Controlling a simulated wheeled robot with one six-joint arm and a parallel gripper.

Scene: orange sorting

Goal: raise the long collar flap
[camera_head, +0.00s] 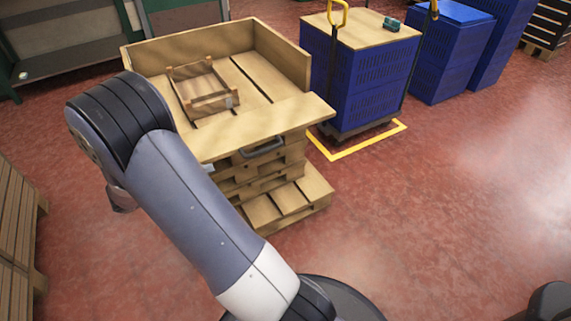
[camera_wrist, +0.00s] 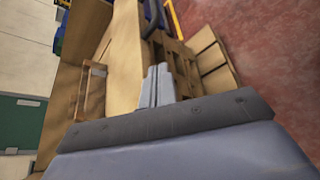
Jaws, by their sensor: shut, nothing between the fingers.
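The long collar flap (camera_head: 272,124) is the front board of the wooden collar on a pallet stack. It lies folded outward, roughly flat, with a dark handle (camera_head: 262,147) at its outer edge. In the wrist view the flap (camera_wrist: 126,65) is a pale board beyond the fingers, with the handle (camera_wrist: 152,18) near the top. My gripper (camera_wrist: 158,70) is shut and empty, its two grey fingers side by side close to the flap's edge. I cannot tell whether they touch it. In the head view my arm hides most of the gripper and the flap's left end.
A small wooden crate (camera_head: 229,101) sits inside the collar, whose back wall (camera_head: 190,46) and right wall (camera_head: 282,55) stand upright. A blue bin (camera_head: 365,85) with a wooden top stands right of it, beside yellow floor tape (camera_head: 368,144).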

